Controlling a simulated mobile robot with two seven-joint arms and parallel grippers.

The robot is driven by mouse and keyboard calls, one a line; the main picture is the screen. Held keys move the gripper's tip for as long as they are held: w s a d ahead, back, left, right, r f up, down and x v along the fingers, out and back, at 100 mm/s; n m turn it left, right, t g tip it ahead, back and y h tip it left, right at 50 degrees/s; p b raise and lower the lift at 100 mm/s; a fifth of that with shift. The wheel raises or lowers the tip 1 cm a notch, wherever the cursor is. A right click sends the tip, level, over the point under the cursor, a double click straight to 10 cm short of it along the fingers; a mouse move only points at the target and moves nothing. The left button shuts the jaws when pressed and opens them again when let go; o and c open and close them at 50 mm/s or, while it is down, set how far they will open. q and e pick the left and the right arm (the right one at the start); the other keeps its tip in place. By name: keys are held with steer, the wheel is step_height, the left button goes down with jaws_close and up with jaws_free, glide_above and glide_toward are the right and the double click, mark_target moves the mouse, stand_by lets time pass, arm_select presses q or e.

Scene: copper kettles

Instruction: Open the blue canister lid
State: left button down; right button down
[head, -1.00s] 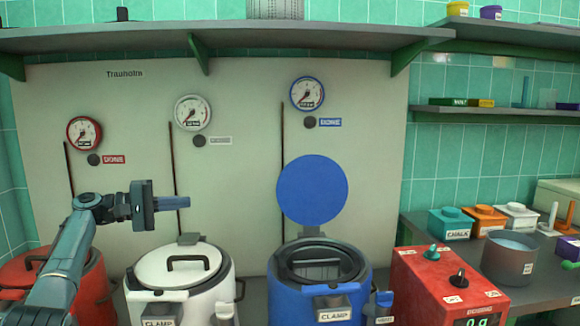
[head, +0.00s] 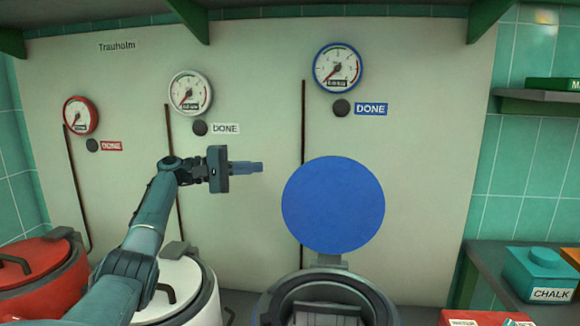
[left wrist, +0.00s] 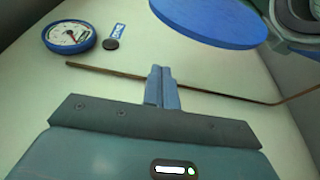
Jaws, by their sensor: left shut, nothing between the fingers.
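The blue canister lid (head: 333,204) stands raised on its hinge behind the canister, its round blue face towards me. The blue canister (head: 270,300) is open below it, its dark rim and inside partly cut off by the bottom edge. My left gripper (head: 260,167) is shut and empty, pointing right, left of the lid with a visible gap. In the left wrist view the shut fingers (left wrist: 160,73) hold nothing, and the lid (left wrist: 210,20) shows beyond them at the top. My right gripper is out of view.
A white canister (head: 180,290) and a red canister (head: 40,275) stand closed to the left. Gauges, including the blue one (head: 337,68), hang on the back panel. A shelf (head: 260,13) runs above. A teal chalk box (head: 540,272) is at the right.

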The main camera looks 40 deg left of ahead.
arm_select(q)
steer(key=shift+w+d+p, duration=0.45)
steer(key=shift+w+d, duration=0.2)
steer(key=shift+d, duration=0.75)
steer(key=shift+w+d+p, duration=0.45)
steer(key=shift+w+d, duration=0.2)
steer(key=shift+d, duration=0.7)
steer(key=shift+w+d+p, duration=0.45)
steer(key=shift+w+d, duration=0.2)
steer(key=shift+d, duration=0.75)
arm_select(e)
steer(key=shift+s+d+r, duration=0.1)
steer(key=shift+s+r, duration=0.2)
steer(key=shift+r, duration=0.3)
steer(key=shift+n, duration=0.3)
arm_select(q)
steer(key=shift+f, duration=0.1)
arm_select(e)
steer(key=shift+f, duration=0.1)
